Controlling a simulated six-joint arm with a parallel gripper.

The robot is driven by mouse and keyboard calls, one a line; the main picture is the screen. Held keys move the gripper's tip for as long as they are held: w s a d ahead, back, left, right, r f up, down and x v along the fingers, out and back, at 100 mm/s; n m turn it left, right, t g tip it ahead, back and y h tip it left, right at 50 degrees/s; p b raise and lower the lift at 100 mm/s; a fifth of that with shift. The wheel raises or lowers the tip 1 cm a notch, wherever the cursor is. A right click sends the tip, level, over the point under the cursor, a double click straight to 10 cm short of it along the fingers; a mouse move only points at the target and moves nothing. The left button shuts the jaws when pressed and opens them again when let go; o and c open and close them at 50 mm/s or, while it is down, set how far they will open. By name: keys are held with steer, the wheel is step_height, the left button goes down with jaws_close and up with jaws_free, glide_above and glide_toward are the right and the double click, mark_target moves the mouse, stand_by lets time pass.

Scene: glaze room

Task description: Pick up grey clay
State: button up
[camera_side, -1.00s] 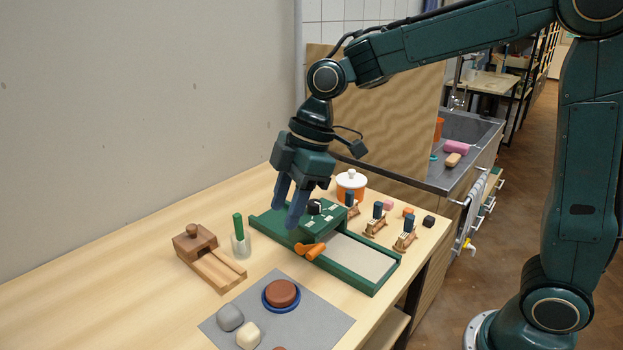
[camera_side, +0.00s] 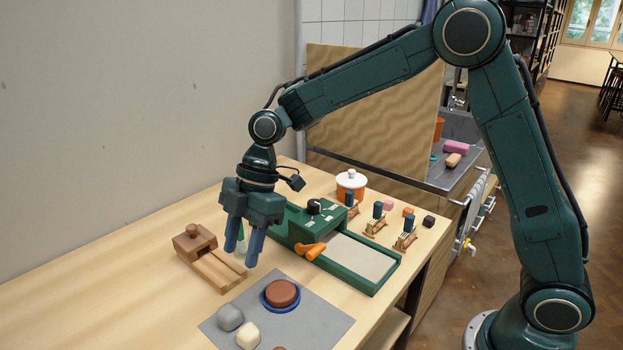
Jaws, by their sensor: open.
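The grey clay (camera_side: 230,317) is a rounded lump on the left part of a grey mat (camera_side: 318,318), near the front of the table. A cream lump (camera_side: 248,335) lies right beside it. My gripper (camera_side: 243,257) points down with its two blue fingers apart and nothing between them. It is above and behind the grey clay, in front of the green-handled tool, and clear of the clay. The grey clay is in full view.
A reddish-brown lump (camera_side: 281,292) sits on a blue-rimmed dish on the mat. A wooden block device (camera_side: 206,259) stands left of my gripper. A green tray unit (camera_side: 375,287) with orange handles stands to the right. The table's front left is bare.

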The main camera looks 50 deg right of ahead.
glide_toward(227, 323)
steer(key=shift+w+a+f, duration=0.1)
steer(key=shift+a+f, duration=0.2)
steer(key=shift+f, duration=0.35)
steer(key=shift+x, duration=2.6)
steer(key=c, duration=0.8)
